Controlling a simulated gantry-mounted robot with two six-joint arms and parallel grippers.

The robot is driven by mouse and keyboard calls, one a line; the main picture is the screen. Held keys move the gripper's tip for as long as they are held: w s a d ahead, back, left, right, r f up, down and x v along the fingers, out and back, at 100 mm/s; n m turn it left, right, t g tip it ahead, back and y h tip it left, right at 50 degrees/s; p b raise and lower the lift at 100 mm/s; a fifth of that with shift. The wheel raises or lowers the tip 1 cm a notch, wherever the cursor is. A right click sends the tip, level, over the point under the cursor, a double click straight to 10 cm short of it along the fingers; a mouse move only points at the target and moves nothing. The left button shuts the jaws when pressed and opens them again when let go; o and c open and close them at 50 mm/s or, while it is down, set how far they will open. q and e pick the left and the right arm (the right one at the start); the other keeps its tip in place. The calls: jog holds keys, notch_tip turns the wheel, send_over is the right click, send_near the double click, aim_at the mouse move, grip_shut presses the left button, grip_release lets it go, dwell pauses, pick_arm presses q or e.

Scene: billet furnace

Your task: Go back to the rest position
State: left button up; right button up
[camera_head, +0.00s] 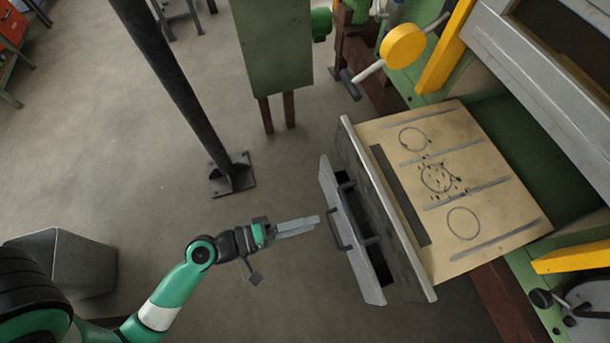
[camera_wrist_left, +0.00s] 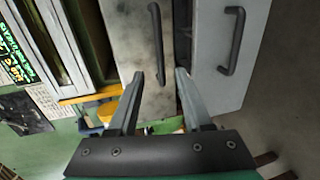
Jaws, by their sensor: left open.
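My left gripper (camera_head: 300,227) reaches in from the lower left in the head view, its fingers pointing at the furnace front. My right gripper is out of view.
A tan hearth plate (camera_head: 500,200) with drawn circles lies behind the front panels. A dark post (camera_head: 190,95) stands on the floor left of the furnace. A green cabinet (camera_head: 275,45) stands at the top. A grey bin (camera_head: 75,265) is at lower left. The middle floor is clear.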

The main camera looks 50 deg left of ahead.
pick_arm(q)
jog(key=shift+w+d, duration=0.1)
dwell(0.5)
jog(key=w+d+r+m+t+h, duration=0.1)
jog(key=w+r+m+h, duration=0.2)
jog(key=r, duration=0.7)
jog(key=w+d+r+m+t+p, duration=0.1)
jog(key=w+d+r+m+t, duration=0.15)
jog(key=w+r, duration=0.55)
jog(key=w+r+m+t+h, duration=0.15)
jog(key=r+m, duration=0.25)
jog(key=r, duration=0.8)
notch_tip(320, 180, up, 19)
jog(key=s+m+t, duration=0.1)
jog(key=m+t, duration=0.2)
jog(key=m, duration=0.2)
jog(key=s+a+r+t+y, duration=0.5)
jog(key=r+y, duration=0.3)
jog(key=r, duration=0.1)
notch_tip(320, 180, up, 38)
jog(key=p, duration=3.9)
notch_tip(320, 180, down, 39)
jog(key=b, duration=3.9)
jog(key=shift+w+a, duration=0.4)
